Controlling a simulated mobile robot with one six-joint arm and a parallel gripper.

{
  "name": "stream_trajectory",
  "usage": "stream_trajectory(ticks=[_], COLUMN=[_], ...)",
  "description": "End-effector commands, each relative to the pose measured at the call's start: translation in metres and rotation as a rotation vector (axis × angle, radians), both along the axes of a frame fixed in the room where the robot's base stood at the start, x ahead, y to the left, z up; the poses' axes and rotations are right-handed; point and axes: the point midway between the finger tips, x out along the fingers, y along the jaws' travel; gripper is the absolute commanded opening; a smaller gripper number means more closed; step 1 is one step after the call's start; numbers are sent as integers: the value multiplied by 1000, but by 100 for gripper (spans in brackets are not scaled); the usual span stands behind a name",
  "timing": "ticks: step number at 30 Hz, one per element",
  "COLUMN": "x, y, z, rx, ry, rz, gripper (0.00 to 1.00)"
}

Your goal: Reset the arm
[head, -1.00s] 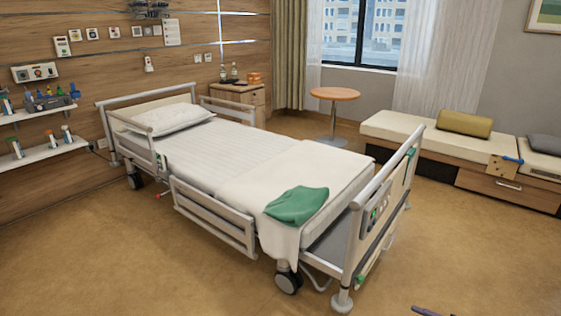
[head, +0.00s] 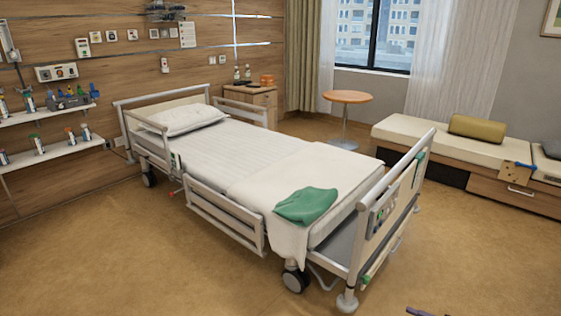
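Only a small dark piece of my arm, perhaps my gripper (head: 427,312), shows at the bottom edge of the head view, right of the middle. It is cut off by the frame, so I cannot tell whether the fingers are open or shut. The rest of my arm is out of view. The dark piece shows over bare floor, to the right of the bed's foot end, with nothing visible in it.
A hospital bed (head: 225,165) with a green cloth (head: 306,205) fills the middle. Wall shelves (head: 50,152) holding bottles are at left. A bedside cabinet (head: 263,104), round table (head: 347,97) and bench (head: 425,137) stand behind. The floor (head: 470,250) at front right is clear.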

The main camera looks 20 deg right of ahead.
Motion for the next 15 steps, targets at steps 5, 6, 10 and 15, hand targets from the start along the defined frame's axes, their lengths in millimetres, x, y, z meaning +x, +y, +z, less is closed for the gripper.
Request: stream_trajectory(ticks=[5,6,10,15], x=[29,37,64,93], y=[30,39,77,134], z=[5,6,12,18], rx=[6,9,17,25], ry=[3,3,7,20], rz=[60,78,145,238], gripper=[50,50,50,50])
